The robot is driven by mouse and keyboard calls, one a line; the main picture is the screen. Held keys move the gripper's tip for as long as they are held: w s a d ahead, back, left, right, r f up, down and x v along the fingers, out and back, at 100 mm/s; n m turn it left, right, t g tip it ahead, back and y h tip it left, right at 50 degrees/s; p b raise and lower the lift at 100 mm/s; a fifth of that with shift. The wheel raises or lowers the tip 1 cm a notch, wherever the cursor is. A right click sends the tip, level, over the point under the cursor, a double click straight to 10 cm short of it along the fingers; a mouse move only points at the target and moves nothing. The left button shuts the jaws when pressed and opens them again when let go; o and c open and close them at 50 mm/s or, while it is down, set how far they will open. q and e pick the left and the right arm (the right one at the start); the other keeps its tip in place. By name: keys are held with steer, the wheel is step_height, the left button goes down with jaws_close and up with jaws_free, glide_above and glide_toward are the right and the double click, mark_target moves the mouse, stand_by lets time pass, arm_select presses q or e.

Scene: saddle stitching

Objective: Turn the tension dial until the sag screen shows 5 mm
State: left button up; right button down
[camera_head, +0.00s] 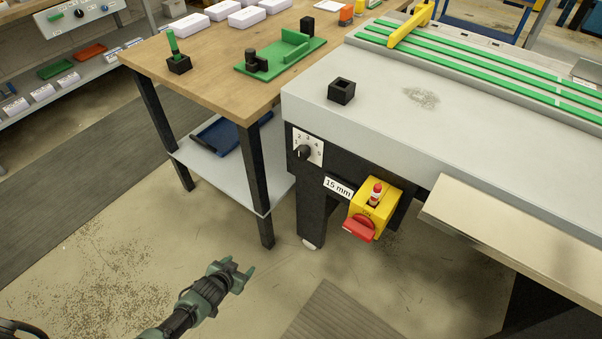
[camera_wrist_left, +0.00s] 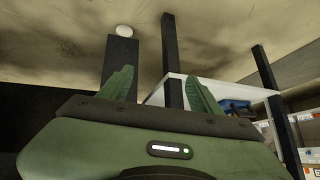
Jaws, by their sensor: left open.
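The tension dial (camera_head: 304,152) is a black knob on a white numbered plate, on the front of the grey machine at its left end. The sag screen (camera_head: 338,187) beside it reads 15 mm. My left gripper (camera_head: 243,276) is open and empty, low over the floor in front of the machine and well apart from the dial. Its two green fingers (camera_wrist_left: 160,88) show spread in the left wrist view, with nothing between them but background. The dial does not show clearly in the left wrist view. My right gripper is not in view.
A yellow switch box (camera_head: 376,203) with a red handle (camera_head: 358,228) sticks out right of the screen. A wooden table (camera_head: 215,75) with dark legs stands left of the machine. A pale board (camera_head: 500,225) juts out at right. The floor around my left gripper is clear.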

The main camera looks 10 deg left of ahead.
arm_select(q)
steer(key=w+r+t+b, duration=0.2)
steer(key=w+b, duration=0.1)
steer(key=w, duration=0.6)
steer(key=m+t+h+b, duration=0.55)
steer(key=h+b, duration=0.25)
steer(key=b, duration=0.9)
glide_toward(299, 155)
steer(key=x, duration=0.4)
steer(key=shift+n, duration=0.25)
steer(key=b+x, duration=0.1)
steer(key=x, duration=0.5)
steer(key=shift+d, duration=0.1)
steer(key=shift+w+d, duration=0.2)
steer(key=shift+w, duration=0.25)
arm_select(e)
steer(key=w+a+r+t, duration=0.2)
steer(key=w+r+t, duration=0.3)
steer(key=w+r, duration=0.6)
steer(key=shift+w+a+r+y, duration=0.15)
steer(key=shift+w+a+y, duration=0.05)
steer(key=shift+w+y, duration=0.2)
arm_select(q)
steer(key=c, duration=1.4)
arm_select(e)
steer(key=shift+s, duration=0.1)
